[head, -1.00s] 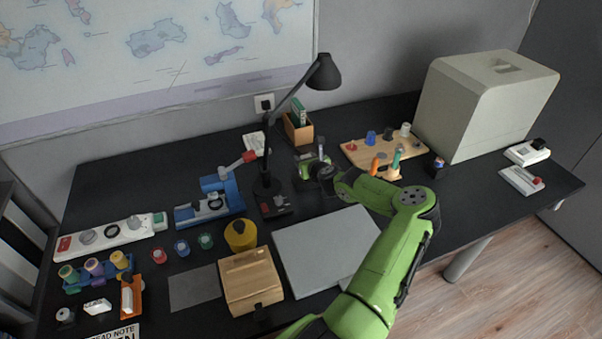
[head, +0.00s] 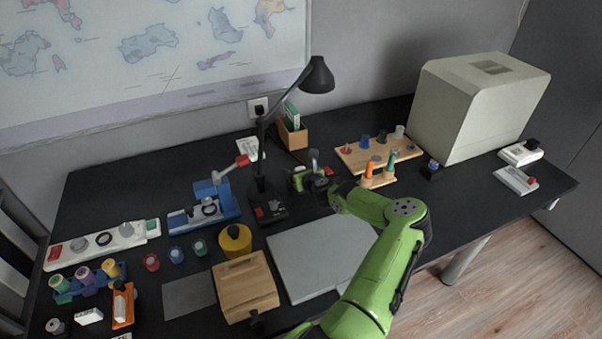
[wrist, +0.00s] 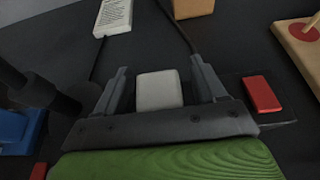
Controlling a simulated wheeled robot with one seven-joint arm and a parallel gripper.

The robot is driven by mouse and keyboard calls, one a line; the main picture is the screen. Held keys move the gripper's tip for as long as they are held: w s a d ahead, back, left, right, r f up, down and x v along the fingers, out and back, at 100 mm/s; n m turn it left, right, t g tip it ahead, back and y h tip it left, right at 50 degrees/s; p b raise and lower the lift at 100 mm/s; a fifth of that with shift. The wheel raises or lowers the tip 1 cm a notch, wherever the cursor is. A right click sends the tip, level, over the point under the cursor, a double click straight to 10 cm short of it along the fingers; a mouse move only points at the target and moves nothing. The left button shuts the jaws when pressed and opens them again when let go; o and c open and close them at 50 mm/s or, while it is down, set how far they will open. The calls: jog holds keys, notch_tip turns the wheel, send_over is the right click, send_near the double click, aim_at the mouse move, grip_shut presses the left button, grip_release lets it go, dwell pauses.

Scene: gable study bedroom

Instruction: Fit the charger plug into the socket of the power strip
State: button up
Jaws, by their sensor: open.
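The white power strip (head: 92,243) lies at the desk's far left, with a red switch, round socket faces and a green end. My gripper (head: 308,178) is low over the desk right of the lamp, far from the strip. In the wrist view, my gripper (wrist: 160,78) is open, one finger on each side of a pale block (wrist: 158,92). The block looks like the charger plug, but I cannot be sure. Gaps show between it and the fingers. Its lower part is hidden by the gripper body.
A black lamp (head: 262,185) stands just left of my gripper. A wooden box (head: 296,138) is behind it, and a pegboard (head: 352,157) is to the right. A grey mat (head: 315,255) is clear.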

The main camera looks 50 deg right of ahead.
jog(key=p+v, duration=0.3)
jog(key=v, duration=0.9)
jog(key=w+a+r+n+g+y, duration=0.2)
jog(key=w+a+r+n+y, duration=0.15)
jog(key=a+n, duration=0.8)
jog(key=w+a+r+n+g+y, duration=0.2)
jog(key=w+a+n+y, duration=0.2)
jog(key=a+n, duration=0.7)
jog(key=s+a+r+n+g+h, duration=0.1)
jog(key=s+a+r+n, duration=0.4)
jog(key=a+r+n, duration=0.15)
jog(key=s+a+r+n+g+h, duration=0.1)
jog(key=s+a+r+n+g, duration=0.1)
jog(key=s+a+r+n, duration=0.65)
jog(key=s+a+n, duration=0.1)
jog(key=s, duration=0.1)
jog(key=s+a+r+n+t+y, duration=0.1)
jog(key=s+a+r+n, duration=0.2)
jog(key=s, duration=0.3)
jog(key=shift+a+n, duration=0.35)
jog(key=shift+a, duration=0.1)
